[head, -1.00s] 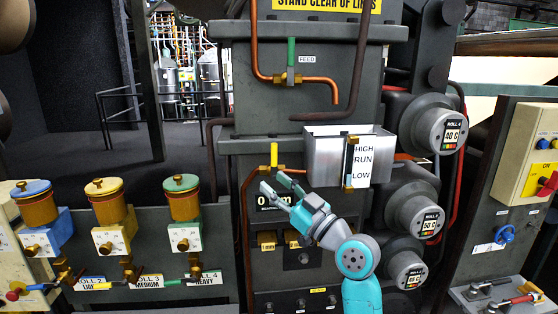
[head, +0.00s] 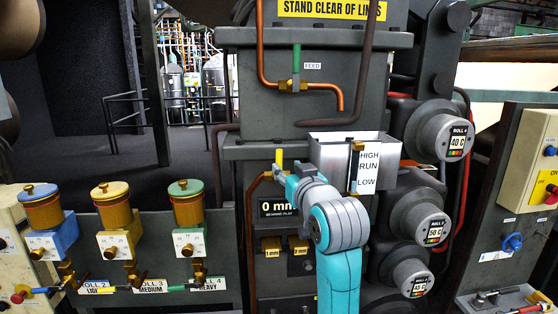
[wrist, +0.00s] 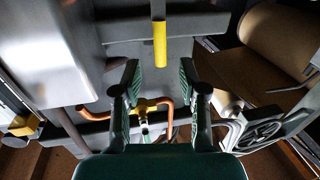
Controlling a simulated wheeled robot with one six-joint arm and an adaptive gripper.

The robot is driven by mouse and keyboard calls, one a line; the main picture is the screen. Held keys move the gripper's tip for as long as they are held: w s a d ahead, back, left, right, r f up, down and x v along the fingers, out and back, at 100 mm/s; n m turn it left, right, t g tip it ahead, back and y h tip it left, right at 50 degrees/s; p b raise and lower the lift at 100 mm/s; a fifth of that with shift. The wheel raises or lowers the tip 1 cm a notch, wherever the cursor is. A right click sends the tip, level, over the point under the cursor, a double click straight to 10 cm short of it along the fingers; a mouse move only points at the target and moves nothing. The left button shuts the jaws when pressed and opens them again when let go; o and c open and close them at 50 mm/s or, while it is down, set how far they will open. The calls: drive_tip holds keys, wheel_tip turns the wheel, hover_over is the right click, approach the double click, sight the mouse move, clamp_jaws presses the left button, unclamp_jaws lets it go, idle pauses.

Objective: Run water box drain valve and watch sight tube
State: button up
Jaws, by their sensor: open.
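The water box (head: 322,152) is a grey metal box in the head view, with a HIGH/RUN/LOW label (head: 369,167) on its front. The sight tube (head: 354,170) stands upright beside that label; its water level is too small to read. The yellow drain valve handle (head: 279,156) stands upright left of the box. My gripper (head: 283,172) is at that valve, just below the handle's top, and partly hides the valve. In the wrist view the yellow handle (wrist: 160,45) lies between the lines of my open fingers (wrist: 159,75); contact cannot be told.
The green FEED valve handle (head: 297,58) and its copper pipe are above the water box. Roll gauges (head: 453,135) stick out at the right. Lubricator cups (head: 115,207) stand at the left. A brown pipe (head: 355,75) runs down above the box.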

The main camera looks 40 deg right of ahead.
sight(280, 161)
drive_tip(key=x, duration=0.7)
drive_tip(key=shift+w+d, duration=0.1)
drive_tip(key=shift+w, duration=0.25)
clamp_jaws()
